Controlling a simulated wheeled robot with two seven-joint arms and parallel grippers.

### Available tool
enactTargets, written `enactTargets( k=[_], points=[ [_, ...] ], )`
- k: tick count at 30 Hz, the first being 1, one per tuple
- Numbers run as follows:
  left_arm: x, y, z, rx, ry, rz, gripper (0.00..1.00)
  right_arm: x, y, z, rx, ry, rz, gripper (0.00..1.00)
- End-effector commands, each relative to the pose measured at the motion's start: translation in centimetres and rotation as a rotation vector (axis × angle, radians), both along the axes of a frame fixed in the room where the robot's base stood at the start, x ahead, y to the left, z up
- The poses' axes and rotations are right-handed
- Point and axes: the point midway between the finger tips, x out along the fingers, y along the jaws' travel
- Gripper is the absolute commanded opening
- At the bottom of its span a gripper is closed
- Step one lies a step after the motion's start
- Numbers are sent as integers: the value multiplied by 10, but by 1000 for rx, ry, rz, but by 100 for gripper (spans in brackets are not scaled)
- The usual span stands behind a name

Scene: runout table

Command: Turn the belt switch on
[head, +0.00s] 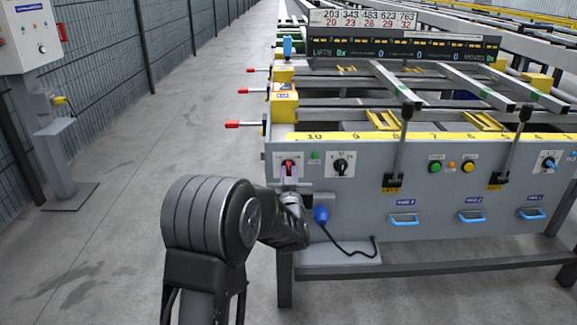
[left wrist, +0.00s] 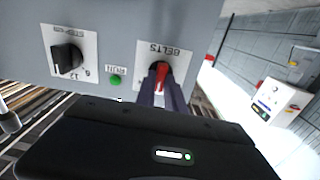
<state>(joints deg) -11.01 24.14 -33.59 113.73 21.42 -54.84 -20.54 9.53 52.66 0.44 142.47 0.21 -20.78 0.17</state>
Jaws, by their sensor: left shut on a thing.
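The belt switch (head: 288,163) is a small red handle on a dark round base with a white plate, at the left end of the grey panel. In the left wrist view the red handle (left wrist: 162,72) sits beside the label BELTS, and that picture is tilted nearly upside down. My left gripper (head: 290,174) is at the switch, its narrow dark fingers (left wrist: 161,92) shut on the red handle. The fingers hide part of the handle, so its exact turn is hard to tell. My right gripper is not in view.
A green button (head: 315,155) and a black rotary knob (head: 341,165) are just right of the switch. A blue plug (head: 321,214) with a black cable is below. Two black levers (head: 399,145) stand farther right. The floor (head: 110,210) at left is clear.

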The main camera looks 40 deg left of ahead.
Motion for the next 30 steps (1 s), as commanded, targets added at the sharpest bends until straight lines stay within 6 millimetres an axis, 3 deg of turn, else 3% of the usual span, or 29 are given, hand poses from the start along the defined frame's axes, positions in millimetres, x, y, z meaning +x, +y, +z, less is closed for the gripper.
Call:
enactTargets(
  k=[1,15,30],
  points=[
    [0,0,3,35,32,-1,0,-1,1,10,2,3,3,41],
    [1,-2,2,387,298,-3,0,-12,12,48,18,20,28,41],
    [0,-1,-2,599,460,-1,0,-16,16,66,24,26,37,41]
  ],
)
